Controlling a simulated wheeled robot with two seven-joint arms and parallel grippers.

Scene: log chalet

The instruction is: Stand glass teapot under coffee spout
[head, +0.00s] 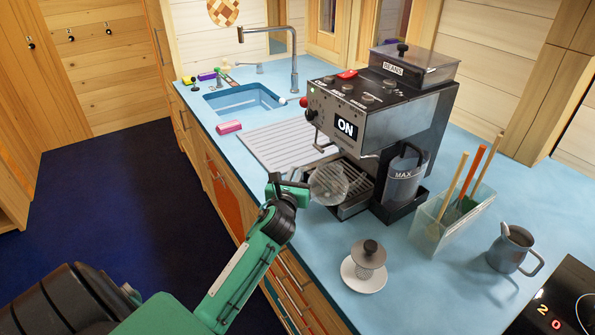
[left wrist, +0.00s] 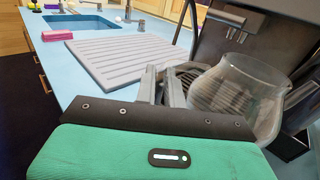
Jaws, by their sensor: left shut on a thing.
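The clear glass teapot (head: 328,186) is at the front left of the coffee machine (head: 345,112), overlapping the slatted drip tray (head: 358,203) in the head view. Whether its base touches the tray is unclear. My left gripper (head: 299,184) is shut on the teapot at its left side. In the left wrist view the gripper fingers (left wrist: 164,88) are close together beside the round glass body of the teapot (left wrist: 243,97), which looks upright and empty. The fingers hide the gripped part. The machine's spout is hidden behind its front housing in the head view. My right gripper is out of view.
A white saucer with a dark-knobbed glass piece (head: 367,266) stands in front of the machine. A utensil box (head: 437,224) and a blue-grey jug (head: 510,249) stand right. The ribbed draining board (head: 282,142) and sink (head: 240,100) lie left, with a pink sponge (head: 229,127).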

